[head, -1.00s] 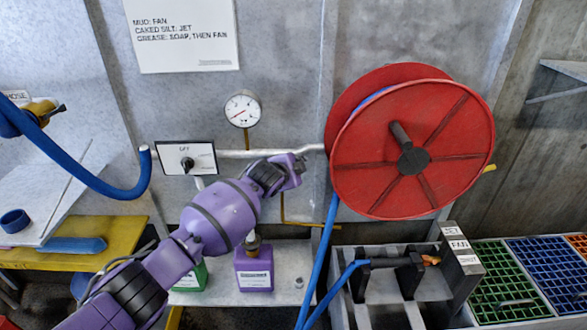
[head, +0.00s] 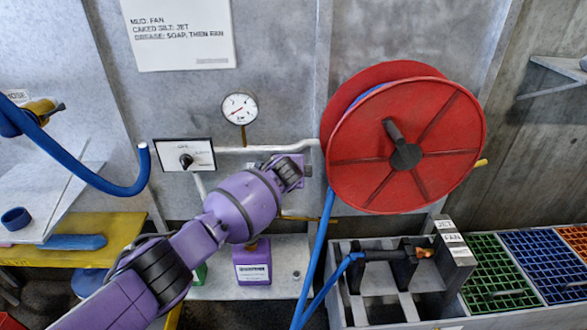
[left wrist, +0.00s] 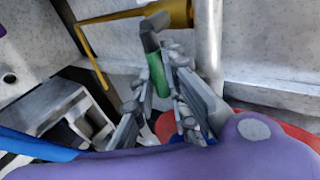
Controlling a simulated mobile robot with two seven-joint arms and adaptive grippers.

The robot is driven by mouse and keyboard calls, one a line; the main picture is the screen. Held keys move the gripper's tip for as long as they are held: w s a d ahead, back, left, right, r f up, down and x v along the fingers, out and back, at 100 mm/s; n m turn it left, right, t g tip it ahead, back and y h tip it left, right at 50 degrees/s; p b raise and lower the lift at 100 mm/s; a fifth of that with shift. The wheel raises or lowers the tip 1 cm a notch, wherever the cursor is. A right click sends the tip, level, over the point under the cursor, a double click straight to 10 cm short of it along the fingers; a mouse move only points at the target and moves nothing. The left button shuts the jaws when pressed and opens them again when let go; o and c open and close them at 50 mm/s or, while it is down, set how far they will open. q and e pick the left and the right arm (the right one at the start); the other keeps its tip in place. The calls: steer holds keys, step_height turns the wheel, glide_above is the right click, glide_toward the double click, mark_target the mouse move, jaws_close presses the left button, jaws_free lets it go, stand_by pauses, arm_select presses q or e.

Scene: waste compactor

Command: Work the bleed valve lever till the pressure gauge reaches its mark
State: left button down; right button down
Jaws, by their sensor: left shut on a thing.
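The bleed valve lever (left wrist: 160,78) has a green grip and a dark and grey upper part. In the left wrist view it stands beside a yellow pipe fitting (left wrist: 178,14). My left gripper (left wrist: 167,58) is shut on the lever's green grip, one finger on each side. In the head view my purple wrist hides the fingers and the lever. The round white pressure gauge (head: 239,108) stands on a brass stem above the grey pipe. Its red needle points to the lower left; its mark is too small to read. My right gripper is not in view.
A red hose reel (head: 450,120) stands close to the right of my left wrist. A switch panel (head: 203,147) is on the wall to the left. A purple bottle (head: 252,268) stands below my arm. A blue hose (head: 328,235) hangs below the reel.

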arm_select(q)
steer(key=c, duration=2)
jaws_free()
steer(key=v, duration=1.2)
steer(key=shift+f, duration=0.1)
